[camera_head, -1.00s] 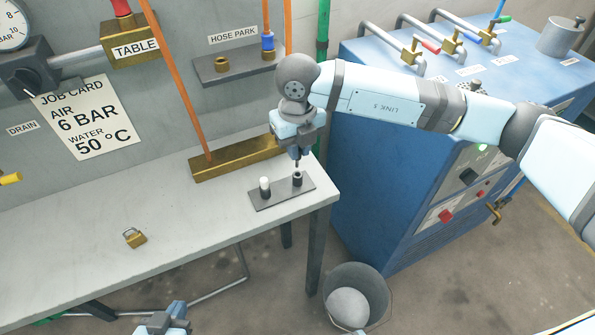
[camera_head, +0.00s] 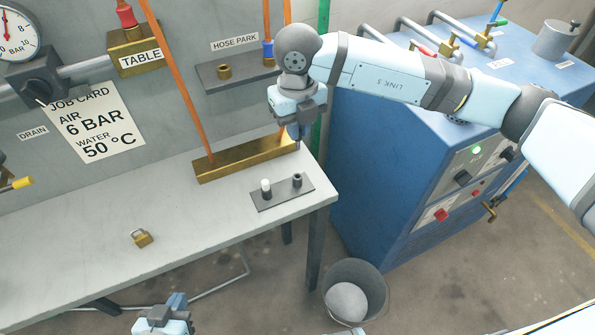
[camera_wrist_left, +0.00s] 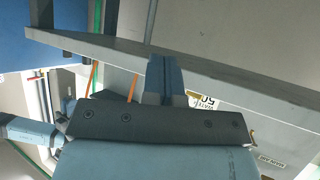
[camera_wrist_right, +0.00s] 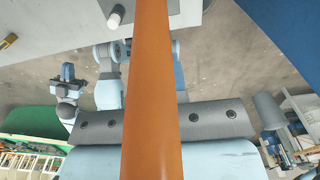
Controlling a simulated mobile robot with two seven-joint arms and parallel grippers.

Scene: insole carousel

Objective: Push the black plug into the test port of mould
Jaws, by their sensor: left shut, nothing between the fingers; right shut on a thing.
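My right gripper (camera_head: 297,132) is shut above the back edge of the bench, behind a small dark rack (camera_head: 283,193). The white plug also shows in the right wrist view (camera_wrist_right: 116,15). My left gripper (camera_head: 178,299) is shut and empty at the front of the bench; its fingers show in the left wrist view (camera_wrist_left: 163,78). I cannot make out the mould or its test port.
An orange hose (camera_head: 178,75) rises from a brass bar (camera_head: 245,160) and another hangs at the hose park (camera_head: 235,75). A hose crosses close before the right wrist camera (camera_wrist_right: 153,90). A bucket (camera_head: 355,290) stands on the floor.

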